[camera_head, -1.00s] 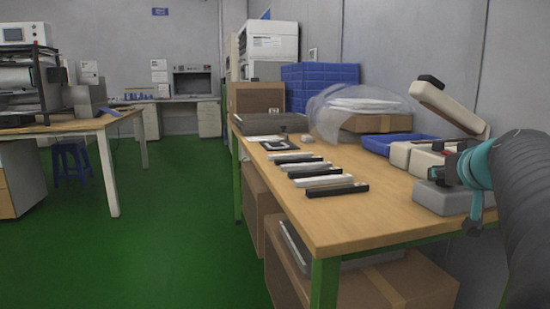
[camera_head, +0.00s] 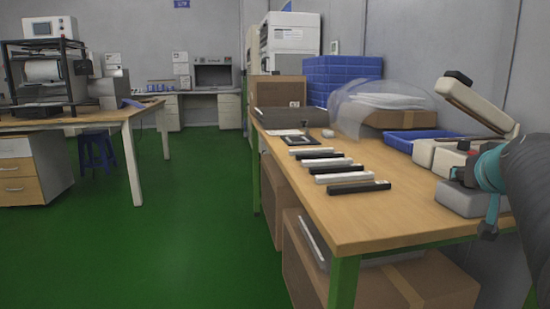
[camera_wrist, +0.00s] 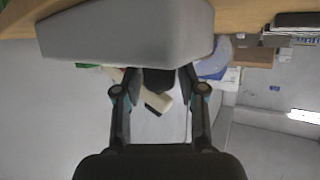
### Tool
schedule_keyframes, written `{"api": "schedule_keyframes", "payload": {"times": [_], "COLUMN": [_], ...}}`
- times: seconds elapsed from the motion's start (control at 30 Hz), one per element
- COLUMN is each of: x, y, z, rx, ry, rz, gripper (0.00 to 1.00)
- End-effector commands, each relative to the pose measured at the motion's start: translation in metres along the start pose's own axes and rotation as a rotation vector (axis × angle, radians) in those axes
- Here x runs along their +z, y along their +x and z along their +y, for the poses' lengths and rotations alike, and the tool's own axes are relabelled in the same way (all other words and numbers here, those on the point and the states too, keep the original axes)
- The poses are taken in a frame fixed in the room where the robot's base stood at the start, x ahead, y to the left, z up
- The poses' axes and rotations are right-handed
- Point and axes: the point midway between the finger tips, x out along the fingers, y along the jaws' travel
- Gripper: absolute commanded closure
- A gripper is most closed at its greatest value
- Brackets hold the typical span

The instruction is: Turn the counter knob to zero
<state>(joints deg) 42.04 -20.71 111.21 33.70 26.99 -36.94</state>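No counter knob can be made out clearly in either view. A black-framed machine (camera_head: 42,78) with a white roll stands on the left table, too small for me to tell any knob on it. In the head view, my arm reaches in at the right edge, beside a light machine with a raised lid (camera_head: 480,103). A grey block-like base (camera_head: 470,199) lies near the arm's end.
The wooden workbench (camera_head: 400,222) runs along the right, bearing several black and white bars (camera_head: 358,188), a blue tray (camera_head: 412,142) and blue bins (camera_head: 343,79). Cardboard boxes sit below. A blue stool (camera_head: 97,148) stands by the left table (camera_head: 100,121). Green floor (camera_head: 190,230) between is clear.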

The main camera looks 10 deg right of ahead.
Motion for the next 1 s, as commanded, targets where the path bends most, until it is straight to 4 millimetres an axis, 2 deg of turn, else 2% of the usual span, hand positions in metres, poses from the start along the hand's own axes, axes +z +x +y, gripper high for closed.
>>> {"api": "schedule_keyframes", "payload": {"times": [0.33, 0.43, 0.57, 0.8, 1.0], "x": [-0.002, -0.008, -0.025, -0.066, -0.087], "y": [-0.001, -0.003, -0.01, -0.027, -0.036], "z": [0.0, 0.0, 0.0, 0.0, 0.0], "rx": [0.001, 0.0, 0.001, 0.0, 0.0], "ry": [-0.001, -0.001, -0.002, -0.002, -0.001], "rz": [0.003, 0.004, 0.005, 0.005, 0.002], "gripper": [0.45, 0.45, 0.45, 0.45, 0.45]}}
